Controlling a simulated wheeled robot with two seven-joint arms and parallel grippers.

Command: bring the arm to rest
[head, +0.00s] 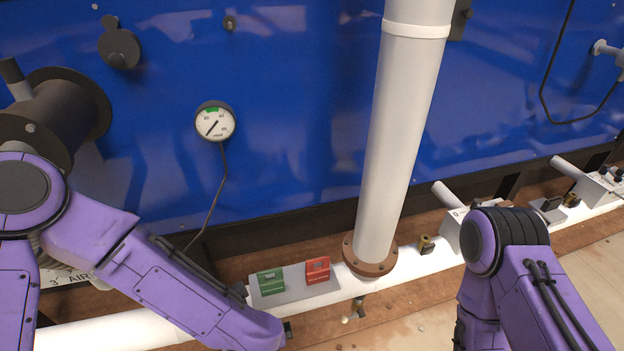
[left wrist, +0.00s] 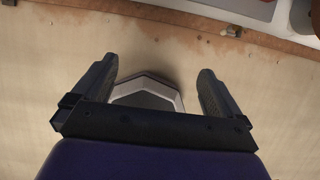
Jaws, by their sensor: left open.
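My left gripper (left wrist: 157,82) shows in the left wrist view with its two dark fingers spread wide apart. It is open, with nothing gripped between the fingers. In the head view my purple left arm comes in from the left and reaches down to the lower middle, where its gripper is out of frame. My right arm is bent at the lower right of the head view, and its gripper is not in view.
A gauge (head: 215,122) is on the blue wall (head: 290,90). A grey angular object (left wrist: 148,94) shows beyond the left fingers over pale floor (left wrist: 260,110).

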